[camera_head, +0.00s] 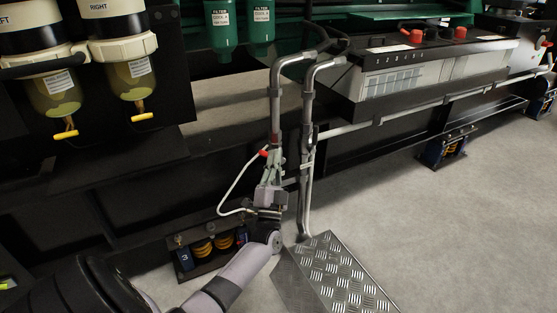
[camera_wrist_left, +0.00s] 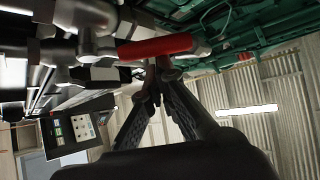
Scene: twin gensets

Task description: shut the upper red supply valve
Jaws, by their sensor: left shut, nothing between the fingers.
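A red valve handle (camera_head: 264,153) shows beside the left one of two grey upright pipes (camera_head: 275,105). In the left wrist view the red handle (camera_wrist_left: 155,47) lies nearly crosswise, just beyond my fingertips. My left gripper (camera_head: 273,158) is at the pipe, close by the handle, with its fingers pointing up. In the left wrist view the fingers of my left gripper (camera_wrist_left: 157,68) meet at their tips with nothing between them. I cannot tell whether the tips touch the handle. The valve body is partly hidden by the gripper in the head view. My right gripper is out of view.
A checker-plate step (camera_head: 335,280) stands on the floor right of my left arm. A white hose (camera_head: 238,180) curves beside the gripper. A battery (camera_head: 430,65) with red terminal caps sits at the right. Yellow-handled filter bowls (camera_head: 135,80) hang at the left.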

